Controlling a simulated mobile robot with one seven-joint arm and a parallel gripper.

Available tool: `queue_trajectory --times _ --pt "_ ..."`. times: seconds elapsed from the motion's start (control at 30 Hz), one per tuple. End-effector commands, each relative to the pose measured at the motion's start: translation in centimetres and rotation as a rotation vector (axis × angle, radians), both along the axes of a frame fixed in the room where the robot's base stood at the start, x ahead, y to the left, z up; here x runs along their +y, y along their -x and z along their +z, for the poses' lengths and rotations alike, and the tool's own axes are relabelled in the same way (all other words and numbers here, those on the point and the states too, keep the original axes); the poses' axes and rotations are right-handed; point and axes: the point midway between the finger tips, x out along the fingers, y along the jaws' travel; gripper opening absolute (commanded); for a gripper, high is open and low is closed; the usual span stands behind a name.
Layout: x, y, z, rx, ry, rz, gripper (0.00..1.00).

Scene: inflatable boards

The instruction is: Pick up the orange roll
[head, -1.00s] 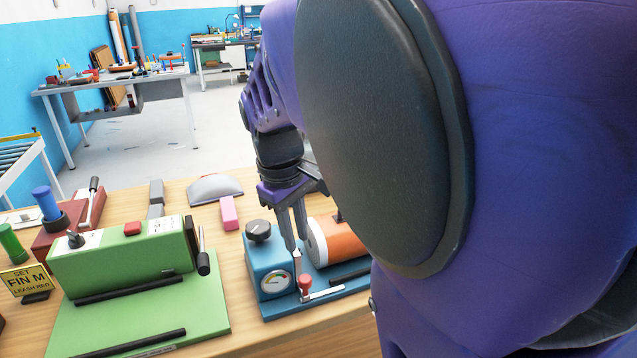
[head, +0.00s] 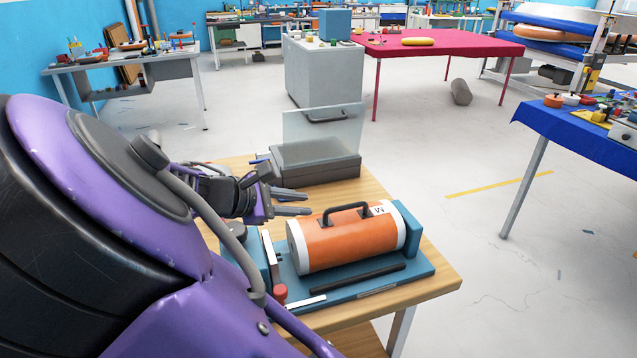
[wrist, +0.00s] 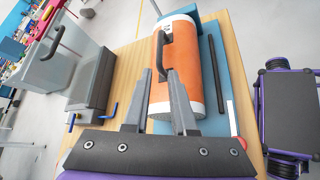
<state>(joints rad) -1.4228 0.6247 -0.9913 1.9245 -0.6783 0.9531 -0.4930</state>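The orange roll (head: 348,240) is a cylinder with white end bands and a dark carry handle (head: 345,212) on top. It lies on its side in a blue fixture (head: 378,281) on the wooden table. In the wrist view the roll (wrist: 182,70) lies beyond my fingers, with its handle (wrist: 161,56) towards the left. My gripper (head: 292,203) is at the left end of the roll, with its fingers pointing right along it. In the wrist view the two fingers (wrist: 160,100) are apart with nothing between them held. Whether a finger touches the roll is unclear.
A grey box with a clear upright panel (head: 318,165) stands behind the roll on the table. A red knob (head: 280,293) and a metal lever (head: 271,258) are at the fixture's left end. The wooden table's right edge (head: 455,285) is close to the fixture.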

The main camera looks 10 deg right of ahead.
Motion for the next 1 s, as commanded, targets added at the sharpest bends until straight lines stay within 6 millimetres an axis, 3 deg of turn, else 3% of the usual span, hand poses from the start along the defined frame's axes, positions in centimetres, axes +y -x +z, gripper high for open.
queue_trajectory --times 0.33,0.67,1.0 --pt "-5.8 -3.3 -3.9 0.001 0.002 -0.006 0.25" --pt "-7.9 -4.5 -5.2 0.001 0.0 -0.005 0.25" --pt "-11.2 -6.5 -7.0 0.0 0.0 -0.004 0.25"
